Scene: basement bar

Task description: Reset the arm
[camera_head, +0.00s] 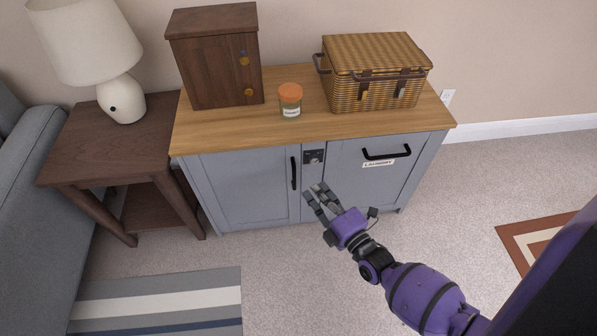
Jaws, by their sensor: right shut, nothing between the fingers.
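My right arm (420,295) comes in from the lower right, purple and black. Its gripper (318,190) is shut and empty, in front of the grey cabinet (245,190), below the small lock plate (314,157) and just right of the left door's vertical black handle (294,173). I cannot tell whether the fingers touch the cabinet front. My left gripper is not in view.
On the cabinet's wooden top (225,125) stand a dark wooden box (212,65), a jar with an orange lid (290,100) and a wicker basket (372,75). A side table (90,150) with a lamp (85,40) stands left. Carpet (290,285) in front is clear.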

